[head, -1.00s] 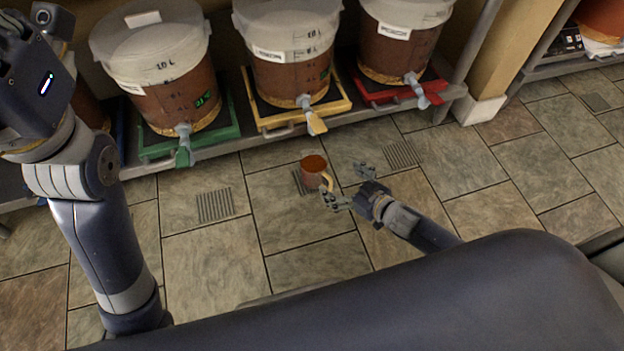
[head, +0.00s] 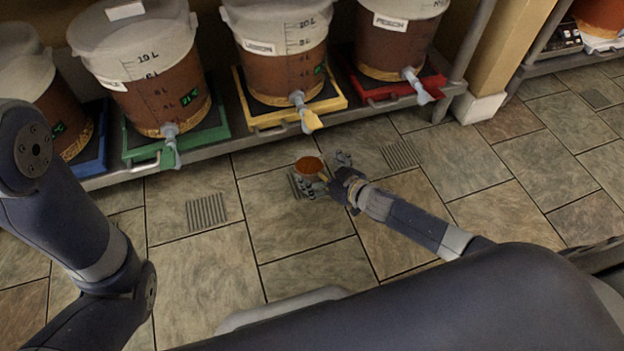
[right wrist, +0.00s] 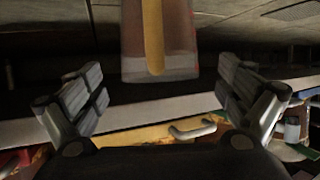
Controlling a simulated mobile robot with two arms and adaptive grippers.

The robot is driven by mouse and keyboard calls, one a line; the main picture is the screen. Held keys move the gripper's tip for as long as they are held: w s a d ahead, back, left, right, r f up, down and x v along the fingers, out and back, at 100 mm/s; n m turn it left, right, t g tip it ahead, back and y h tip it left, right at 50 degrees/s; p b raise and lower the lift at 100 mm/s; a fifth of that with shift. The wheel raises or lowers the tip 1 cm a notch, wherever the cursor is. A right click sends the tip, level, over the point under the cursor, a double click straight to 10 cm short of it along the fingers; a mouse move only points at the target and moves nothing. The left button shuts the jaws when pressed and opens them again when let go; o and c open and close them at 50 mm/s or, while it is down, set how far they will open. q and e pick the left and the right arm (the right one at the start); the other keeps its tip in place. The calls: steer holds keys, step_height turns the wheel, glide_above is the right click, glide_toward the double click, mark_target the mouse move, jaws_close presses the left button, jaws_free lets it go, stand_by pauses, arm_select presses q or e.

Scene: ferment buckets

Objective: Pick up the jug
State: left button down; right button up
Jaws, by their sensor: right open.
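The jug (head: 309,166) has a brown-orange top and appears to stand on the tiled floor by a drain grate, in front of the shelf. My right gripper (head: 326,174) is open at the jug's right side, with its fingers spread and partly covering it. In the right wrist view, the jug (right wrist: 180,40) shows between and ahead of the open fingers of the right gripper (right wrist: 161,88); its yellow handle (right wrist: 153,35) faces the camera. I cannot tell whether a finger touches it. My left arm is at the left of the head view, but its gripper is out of view.
Several lidded buckets, including one marked Lemon (head: 275,60), stand on a low shelf on blue, green, yellow (head: 335,104) and red (head: 366,94) trays. Their taps (head: 168,145) stick out over the floor. A post (head: 465,70) stands at right. Floor around the jug is clear.

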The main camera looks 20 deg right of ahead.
mark_target(309, 164)
steer(key=shift+b+x, duration=0.7)
steer(key=shift+x, duration=0.75)
steer(key=c, duration=2)
steer(key=shift+r, duration=0.1)
steer(key=shift+c, duration=0.7)
